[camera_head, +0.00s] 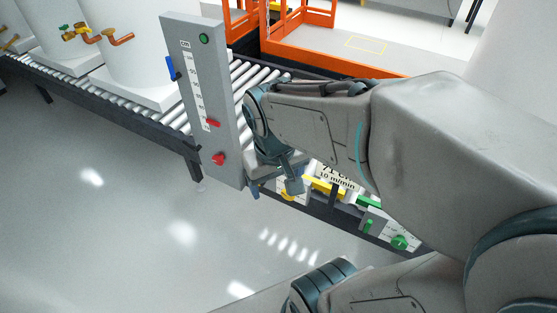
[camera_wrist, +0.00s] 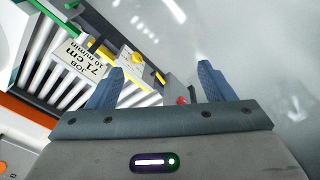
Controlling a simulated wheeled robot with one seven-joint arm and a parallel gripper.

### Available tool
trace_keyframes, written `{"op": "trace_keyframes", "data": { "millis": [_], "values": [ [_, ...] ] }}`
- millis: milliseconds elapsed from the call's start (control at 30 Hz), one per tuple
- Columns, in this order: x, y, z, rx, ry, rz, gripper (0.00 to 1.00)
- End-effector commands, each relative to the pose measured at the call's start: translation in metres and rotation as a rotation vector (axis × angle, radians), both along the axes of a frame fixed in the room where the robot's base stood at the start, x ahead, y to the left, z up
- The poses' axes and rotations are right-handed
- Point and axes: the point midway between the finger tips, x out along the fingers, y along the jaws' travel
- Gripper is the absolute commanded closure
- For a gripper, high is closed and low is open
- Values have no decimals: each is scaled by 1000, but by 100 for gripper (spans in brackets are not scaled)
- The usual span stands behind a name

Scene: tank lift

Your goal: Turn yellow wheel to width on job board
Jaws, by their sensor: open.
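The job board (camera_wrist: 82,62) is a white sign in the wrist view, tilted there, reading 71 cm and 10 m/min. It also shows partly behind my arm in the head view (camera_head: 338,177). My gripper (camera_wrist: 160,70) is open and empty, with one finger at each side. In the head view my gripper (camera_head: 273,188) hangs near the yellow parts and partly hides them.
A grey control post (camera_head: 207,95) with a green button, red pointer and red knob stands left of my gripper. A green wheel (camera_head: 400,242) is at lower right. White tanks (camera_head: 130,45) stand on the roller conveyor (camera_head: 165,105). Orange rails (camera_head: 290,50) are behind; foreground floor is clear.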

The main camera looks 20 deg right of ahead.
Motion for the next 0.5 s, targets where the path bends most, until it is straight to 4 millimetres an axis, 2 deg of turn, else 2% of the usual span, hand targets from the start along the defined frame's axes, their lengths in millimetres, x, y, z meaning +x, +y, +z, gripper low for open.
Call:
{"op": "trace_keyframes", "data": {
  "millis": [33,100,500],
  "values": [
    [4,-3,-28,-32,61,18,25],
    [8,-9,-54,-87,140,41,25],
    [39,-48,-189,-493,537,190,25]
  ]
}}
